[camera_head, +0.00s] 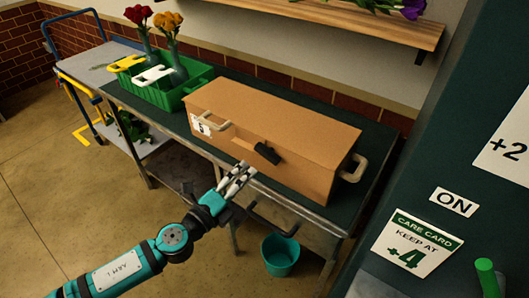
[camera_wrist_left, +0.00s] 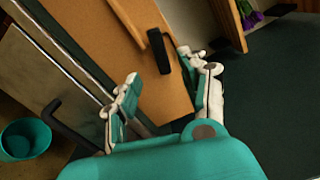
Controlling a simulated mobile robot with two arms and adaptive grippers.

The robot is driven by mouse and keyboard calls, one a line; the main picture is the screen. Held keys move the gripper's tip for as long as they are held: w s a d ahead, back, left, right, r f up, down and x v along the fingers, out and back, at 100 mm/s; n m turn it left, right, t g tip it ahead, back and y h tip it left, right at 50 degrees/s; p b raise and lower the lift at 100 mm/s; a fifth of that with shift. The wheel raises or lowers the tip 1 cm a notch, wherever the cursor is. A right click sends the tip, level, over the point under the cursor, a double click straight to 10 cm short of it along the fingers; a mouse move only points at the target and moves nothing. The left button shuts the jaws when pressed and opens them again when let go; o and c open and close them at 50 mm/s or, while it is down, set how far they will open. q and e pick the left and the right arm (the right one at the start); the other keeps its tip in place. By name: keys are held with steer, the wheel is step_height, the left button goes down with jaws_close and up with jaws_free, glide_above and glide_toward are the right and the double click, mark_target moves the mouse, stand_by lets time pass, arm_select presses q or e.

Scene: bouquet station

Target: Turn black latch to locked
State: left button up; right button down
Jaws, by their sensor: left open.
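The black latch (camera_head: 267,153) sits on the front face of a long tan box (camera_head: 285,120) on the table, tilted in the head view. In the left wrist view the black latch (camera_wrist_left: 160,52) lies beyond my fingers, between their lines. My left gripper (camera_head: 240,172) is in front of the box, just below and left of the latch, with its fingers pointing toward it. In the left wrist view the gripper (camera_wrist_left: 160,85) is open, with nothing between its fingers and a gap to the latch. My right gripper is not in view.
A green crate (camera_head: 150,92) with flowers stands left of the box on the dark table (camera_head: 180,127). A pale handle (camera_head: 353,168) sticks out at the box's right end. A teal bucket (camera_head: 280,256) stands below the table. A dark panel (camera_head: 455,150) rises at right.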

mark_target(265, 156)
arm_select(q)
steer(key=x, duration=0.9)
steer(key=shift+w+d, duration=0.15)
